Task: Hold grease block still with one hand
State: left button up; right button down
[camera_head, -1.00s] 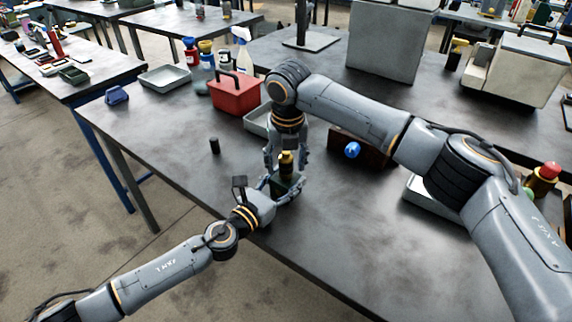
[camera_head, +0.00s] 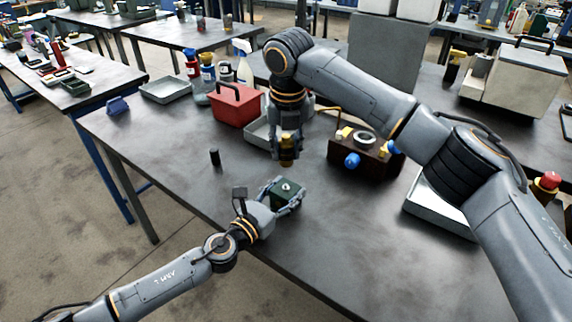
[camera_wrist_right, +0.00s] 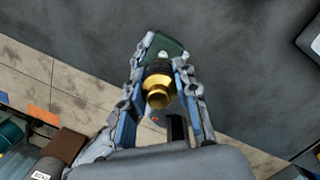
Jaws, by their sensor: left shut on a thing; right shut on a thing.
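The grease block (camera_head: 285,191) is a small dark green block with a pale metal fitting on top, over the front-left part of the table. My left gripper (camera_head: 288,200) is shut on it, fingers at its sides. I cannot tell whether the block touches the table. My right gripper (camera_head: 286,160) points down above and behind the block, shut on a brass fitting (camera_head: 287,147) with a dark collar. In the right wrist view, the brass fitting (camera_wrist_right: 158,92) is between the fingers, with the green block (camera_wrist_right: 163,46) showing beyond it. The two appear apart.
A brown box (camera_head: 350,166) with a blue knob stands right of my right gripper. A red toolbox (camera_head: 237,106) and grey trays (camera_head: 166,86) are behind. A small black cylinder (camera_head: 215,158) stands to the left.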

jog(key=shift+r, duration=1.3)
pick_arm(q)
jog(key=o, duration=1.6)
jog(key=shift+o, duration=0.2)
